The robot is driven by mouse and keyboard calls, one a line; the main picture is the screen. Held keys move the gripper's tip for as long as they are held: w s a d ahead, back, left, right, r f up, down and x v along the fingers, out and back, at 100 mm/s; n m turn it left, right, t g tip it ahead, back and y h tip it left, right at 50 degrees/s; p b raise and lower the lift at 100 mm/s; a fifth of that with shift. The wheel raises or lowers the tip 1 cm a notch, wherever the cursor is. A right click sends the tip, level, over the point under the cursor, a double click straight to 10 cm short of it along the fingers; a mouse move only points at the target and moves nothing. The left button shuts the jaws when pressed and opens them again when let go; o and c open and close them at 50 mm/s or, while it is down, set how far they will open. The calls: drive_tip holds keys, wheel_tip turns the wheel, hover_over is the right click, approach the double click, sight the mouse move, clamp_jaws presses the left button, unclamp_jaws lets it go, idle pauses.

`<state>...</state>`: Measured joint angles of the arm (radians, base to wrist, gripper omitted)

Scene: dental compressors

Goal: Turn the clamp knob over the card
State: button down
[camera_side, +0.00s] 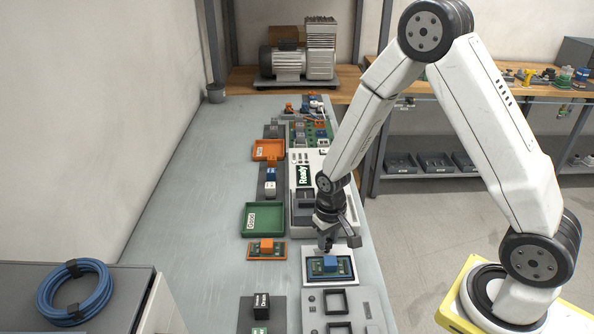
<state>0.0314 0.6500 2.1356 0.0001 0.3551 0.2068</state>
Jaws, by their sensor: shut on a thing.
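A green card (316,271) with a blue block (330,263) lies in a pale, dark-edged fixture (309,282) at the lower middle of the side view. My gripper (328,248) points down at the back edge of this fixture, just behind the blue block. It is shut on what seems to be the small clamp knob, which the fingers mostly hide. I cannot tell how far the knob is turned.
A second card with an orange block (266,246) lies to the left. Behind it are a green tray (281,219) and an orange tray (270,150). A white device marked "Ready" (304,174) stands behind my gripper. The bench's left side (190,220) is clear.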

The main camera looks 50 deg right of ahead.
sight(328, 242)
drive_tip(key=n, duration=1.1)
drive_tip(key=shift+n, duration=1.9)
drive_tip(key=shift+c, duration=1.9)
unclamp_jaws()
drive_tip(key=shift+r, duration=0.1)
drive_tip(key=shift+r, duration=3.85)
